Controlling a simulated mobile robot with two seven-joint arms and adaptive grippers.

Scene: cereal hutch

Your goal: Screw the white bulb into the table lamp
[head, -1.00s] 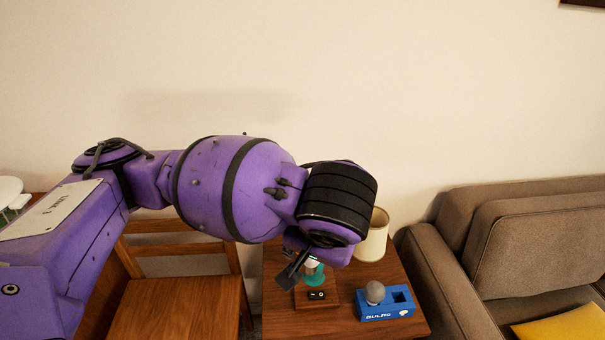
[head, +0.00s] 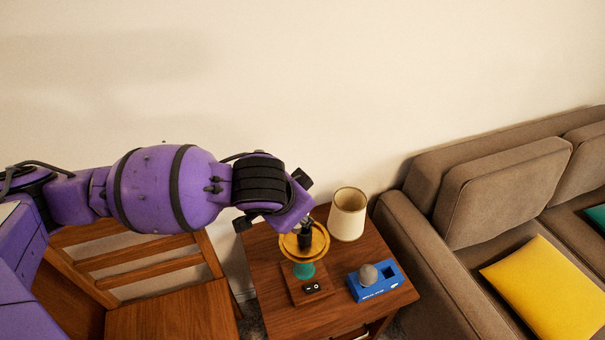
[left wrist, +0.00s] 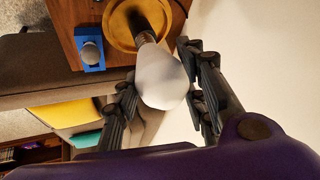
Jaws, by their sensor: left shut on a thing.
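The table lamp has a wooden block base with a switch (head: 312,288), a teal body (head: 304,270), a gold dish (head: 290,248) and a dark socket (head: 305,238). My left gripper (left wrist: 158,76) is shut on the white bulb (left wrist: 163,82), its fingers on either side of the glass. The bulb's metal base (left wrist: 147,38) points at the socket, lined up with it or nearly so. I cannot tell whether its thread is inside. In the head view my purple wrist hides most of the bulb. My right gripper is not in view.
A blue bulb holder (head: 365,293) with a grey bulb (head: 368,275) and an empty slot stands right of the lamp on the wooden side table (head: 345,315). A cream lampshade (head: 347,215) stands behind. A chair (head: 165,310) is left, a sofa (head: 440,240) right.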

